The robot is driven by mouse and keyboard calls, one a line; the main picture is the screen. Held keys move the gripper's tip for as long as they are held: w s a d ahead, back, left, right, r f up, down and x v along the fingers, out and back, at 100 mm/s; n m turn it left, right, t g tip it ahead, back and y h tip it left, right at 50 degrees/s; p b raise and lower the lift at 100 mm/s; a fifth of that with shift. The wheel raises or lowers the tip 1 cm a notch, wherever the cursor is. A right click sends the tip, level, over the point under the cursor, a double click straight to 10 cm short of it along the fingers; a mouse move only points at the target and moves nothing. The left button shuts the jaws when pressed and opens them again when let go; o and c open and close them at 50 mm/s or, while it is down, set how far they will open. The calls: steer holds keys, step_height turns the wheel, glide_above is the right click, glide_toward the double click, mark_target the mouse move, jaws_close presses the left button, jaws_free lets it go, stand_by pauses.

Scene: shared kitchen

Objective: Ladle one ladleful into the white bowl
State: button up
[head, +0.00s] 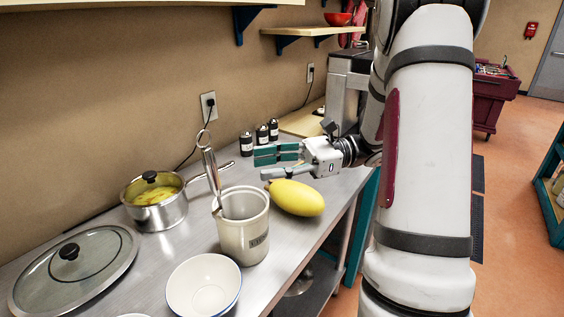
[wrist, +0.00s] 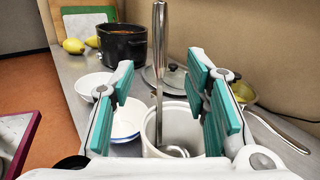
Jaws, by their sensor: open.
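The steel ladle (head: 211,168) stands tilted in a cream crock (head: 243,235), its ringed handle up and its lower end hidden in the crock. The white bowl (head: 204,286) with a blue rim is on the counter in front of the crock. A steel saucepan (head: 157,211) with yellow contents stands behind, a black knob above it. My gripper (head: 263,163) is open and empty, right of the ladle and above the crock's height. In the wrist view, the ladle's handle (wrist: 159,65) shows between my open fingers (wrist: 161,78), beyond them; the bowl (wrist: 126,119) is left of the crock (wrist: 178,122).
A yellow squash (head: 296,198) lies under my gripper. A large glass lid (head: 75,268) lies at the left. Several dark jars (head: 262,134) stand by the wall. In the wrist view, a dark pot (wrist: 122,43), another white bowl (wrist: 93,84) and lemons (wrist: 73,46) are farther along the counter.

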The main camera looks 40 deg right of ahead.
mark_target(218, 194)
steer(key=p+x, duration=0.1)
steer(key=x, duration=1)
steer(key=shift+f, duration=0.1)
steer(key=shift+c, duration=0.4)
jaws_close()
steer(key=c, duration=0.8)
jaws_free()
jaws_close()
